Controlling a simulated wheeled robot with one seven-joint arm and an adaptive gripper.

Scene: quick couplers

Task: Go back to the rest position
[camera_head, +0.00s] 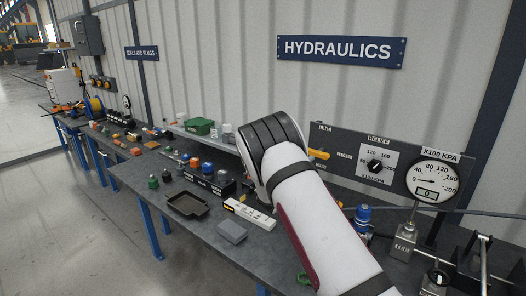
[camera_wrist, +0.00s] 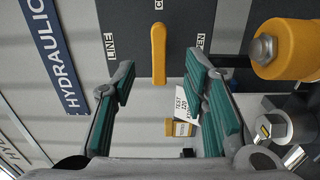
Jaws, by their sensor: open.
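My gripper (camera_wrist: 162,85) is open in the wrist view, its two teal-padded fingers wide apart with nothing between them. It faces the dark panel (camera_wrist: 122,20), where a yellow lever (camera_wrist: 159,53) sits beyond the fingertips, between the labels LINE and OPEN. The fingers look clear of the lever, though the exact distance is hard to tell. In the head view my white arm reaches over the bench (camera_head: 181,228) toward the panel and hides the gripper. The yellow lever (camera_head: 318,154) shows just right of my arm there.
A pressure gauge (camera_head: 432,182) and a blue-capped fitting (camera_head: 362,214) stand right of my arm. In the wrist view a large yellow part (camera_wrist: 286,48) and metal fittings (camera_wrist: 275,127) are close beside the right finger. A black tray (camera_head: 187,205) and grey block (camera_head: 231,232) lie left.

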